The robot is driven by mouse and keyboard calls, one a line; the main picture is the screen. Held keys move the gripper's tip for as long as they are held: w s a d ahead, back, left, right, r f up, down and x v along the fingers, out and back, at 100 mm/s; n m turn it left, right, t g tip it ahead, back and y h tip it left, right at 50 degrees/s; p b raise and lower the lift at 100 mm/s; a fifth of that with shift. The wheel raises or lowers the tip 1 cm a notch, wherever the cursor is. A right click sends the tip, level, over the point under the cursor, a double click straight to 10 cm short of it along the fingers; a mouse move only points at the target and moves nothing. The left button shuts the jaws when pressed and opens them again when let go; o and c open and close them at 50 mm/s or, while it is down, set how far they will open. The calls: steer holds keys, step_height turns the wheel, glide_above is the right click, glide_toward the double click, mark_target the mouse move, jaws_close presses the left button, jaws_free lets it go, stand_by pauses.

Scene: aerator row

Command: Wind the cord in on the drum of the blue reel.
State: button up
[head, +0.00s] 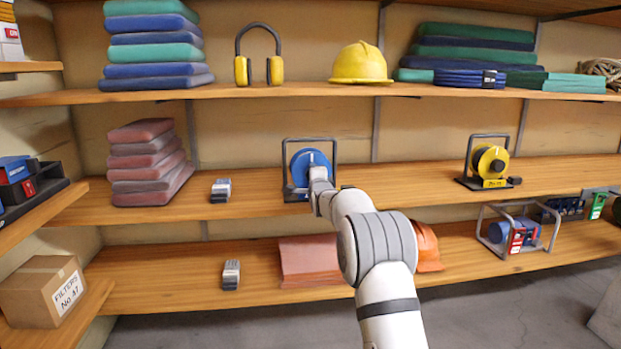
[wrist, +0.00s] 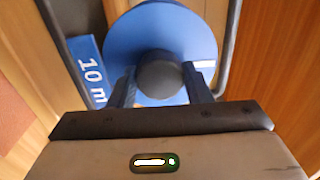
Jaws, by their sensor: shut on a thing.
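The blue reel (head: 308,162) stands on the middle shelf in the head view, its blue drum held in a dark metal frame. My arm reaches it from the front and hides its lower right part. In the wrist view the round blue drum face (wrist: 125,45) fills the top middle, with a blue label reading "10 m" (wrist: 90,75) at its left. My gripper (wrist: 160,78) is shut on a round dark knob (wrist: 157,70) in front of the drum, one finger on each side. No loose cord can be made out in either view.
A yellow reel (head: 489,160) stands to the right on the same shelf. A small grey item (head: 221,190) and a stack of pinkish folded cloths (head: 148,165) are to the left. The shelf (head: 415,178) is clear between the two reels.

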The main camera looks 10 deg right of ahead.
steer(key=shift+d, duration=0.2)
steer(key=o, duration=1)
steer(key=shift+a, duration=0.1)
steer(key=shift+s+p, duration=0.5)
steer(key=shift+s, duration=3.4)
